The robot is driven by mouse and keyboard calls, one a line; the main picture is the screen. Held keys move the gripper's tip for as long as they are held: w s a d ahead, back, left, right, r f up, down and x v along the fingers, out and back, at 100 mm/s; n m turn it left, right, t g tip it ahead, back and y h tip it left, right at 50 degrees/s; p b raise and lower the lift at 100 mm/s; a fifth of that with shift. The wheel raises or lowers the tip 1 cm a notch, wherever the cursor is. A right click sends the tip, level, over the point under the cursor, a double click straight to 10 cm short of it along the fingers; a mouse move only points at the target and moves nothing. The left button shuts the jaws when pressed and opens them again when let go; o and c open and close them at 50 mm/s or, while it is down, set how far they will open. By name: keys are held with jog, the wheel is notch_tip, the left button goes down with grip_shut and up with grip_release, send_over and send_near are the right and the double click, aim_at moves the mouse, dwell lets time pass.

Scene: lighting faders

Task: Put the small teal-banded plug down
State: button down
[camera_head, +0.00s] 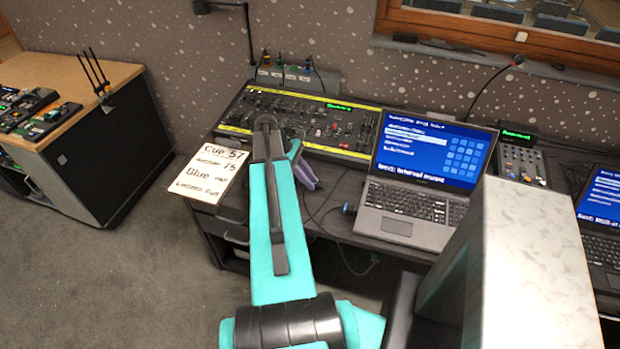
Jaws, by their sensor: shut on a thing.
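My teal and black arm rises from the bottom middle and reaches over the front of the desk (335,262). My gripper (308,178), a small lilac and teal end partly hidden behind my arm, is above the desk, in front of the mixing console. It is shut on the small teal-banded plug. I cannot make out the plug itself there; it is too small or covered. A small dark plug-like piece with some blue (348,209) shows left of the laptop; I cannot tell whether it has a teal band.
The console (350,141) with yellow edges fills the desk's back left. A cue sheet (209,173) lies at the left end. An open laptop (410,203) stands right of my gripper, and loose cables hang at the desk front. A large pale box (525,270) blocks the lower right.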

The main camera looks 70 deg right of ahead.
jog(key=c, duration=1.6)
grip_release()
jog(key=shift+c, duration=0.2)
jog(key=shift+r, duration=0.4)
jog(key=shift+b+v, duration=1.5)
jog(key=shift+v, duration=4.45)
jog(key=shift+f, duration=0.1)
